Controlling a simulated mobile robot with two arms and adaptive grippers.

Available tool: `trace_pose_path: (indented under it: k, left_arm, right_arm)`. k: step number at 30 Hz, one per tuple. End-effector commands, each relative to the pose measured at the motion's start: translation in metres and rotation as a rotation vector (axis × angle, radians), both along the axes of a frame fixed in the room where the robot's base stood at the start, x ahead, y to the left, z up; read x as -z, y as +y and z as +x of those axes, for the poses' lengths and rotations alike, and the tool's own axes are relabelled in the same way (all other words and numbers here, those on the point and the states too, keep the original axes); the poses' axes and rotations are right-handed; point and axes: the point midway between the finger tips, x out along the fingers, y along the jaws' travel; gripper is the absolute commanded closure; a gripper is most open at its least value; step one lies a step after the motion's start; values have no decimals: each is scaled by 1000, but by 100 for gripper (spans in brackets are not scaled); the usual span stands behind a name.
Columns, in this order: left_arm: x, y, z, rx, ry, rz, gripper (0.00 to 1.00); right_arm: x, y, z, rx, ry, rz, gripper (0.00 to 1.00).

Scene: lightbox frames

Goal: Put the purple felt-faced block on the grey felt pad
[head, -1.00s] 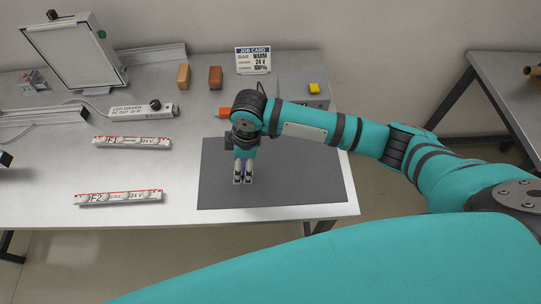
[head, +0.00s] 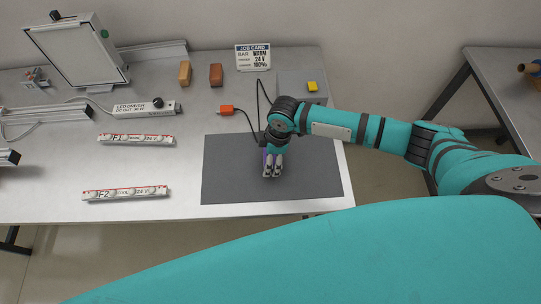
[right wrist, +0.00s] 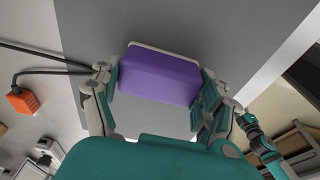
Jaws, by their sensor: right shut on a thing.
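My right gripper (head: 272,174) points down over the large dark grey mat (head: 225,180). It is shut on the purple block (right wrist: 158,76), which has a pale edge along its far side in the right wrist view. In the head view the fingers hide most of the block and only a little purple shows. I cannot tell whether the block touches the mat. A smaller, lighter grey square (head: 293,90) lies at the back right with a yellow block (head: 312,86) on it. I cannot tell for sure which grey surface is felt. My left gripper is not in view.
An orange block (head: 184,73) and a brown block (head: 216,75) stand near a job card (head: 252,57). An orange connector (head: 227,110) with a black cable lies behind the mat. Two labelled light bars, F1 (head: 136,139) and F2 (head: 125,193), lie to the left.

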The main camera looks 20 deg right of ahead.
Motion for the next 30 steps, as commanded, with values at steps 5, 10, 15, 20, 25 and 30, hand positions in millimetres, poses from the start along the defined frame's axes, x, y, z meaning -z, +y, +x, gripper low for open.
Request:
trace_pose_path:
  k: [5,10,15,20,25,30]
  left_arm:
    - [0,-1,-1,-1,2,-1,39]
    - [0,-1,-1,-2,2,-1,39]
    - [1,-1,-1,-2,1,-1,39]
    - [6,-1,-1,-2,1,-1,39]
    - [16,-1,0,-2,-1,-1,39]
    - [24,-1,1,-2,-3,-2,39]
  right_arm:
    - [0,0,0,0,1,0,4]
    - [0,0,0,0,1,0,0]
    - [-2,0,0,0,0,0,0]
    - [-18,-3,0,0,-2,1,0]
    - [-53,-8,-1,0,-5,1,0]
    - [-88,-13,-3,0,-3,1,0]
